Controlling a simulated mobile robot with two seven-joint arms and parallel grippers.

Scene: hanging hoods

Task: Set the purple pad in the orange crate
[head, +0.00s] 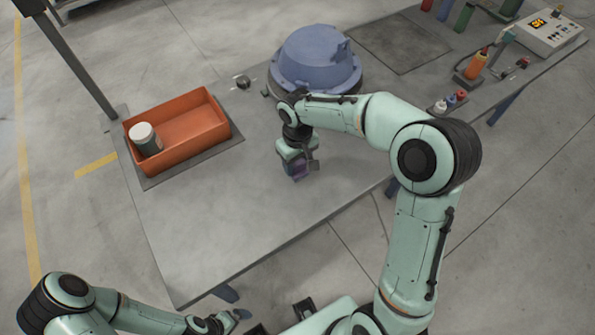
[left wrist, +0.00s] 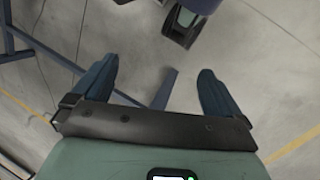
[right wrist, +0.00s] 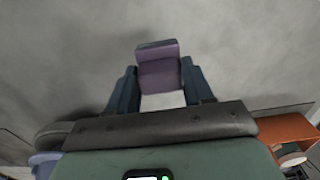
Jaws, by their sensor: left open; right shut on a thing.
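The purple pad (right wrist: 158,72) is a small block between the fingers of my right gripper (right wrist: 160,95). In the head view the pad (head: 297,171) shows under my right gripper (head: 300,172), over the middle of the table; I cannot tell if it touches the table. The orange crate (head: 185,159) stands on the left part of the table, to the left of my right gripper. It also shows at the right edge of the right wrist view (right wrist: 290,130). My left gripper (left wrist: 158,85) is open and empty, low at the table's front edge.
A white-lidded jar (head: 146,137) stands in the crate's left end; the crate's right part is free. The crate sits on a dark mat (head: 222,148). A blue hood (head: 316,60) is behind my right gripper. Bottles and a control box (head: 549,32) are at the far right.

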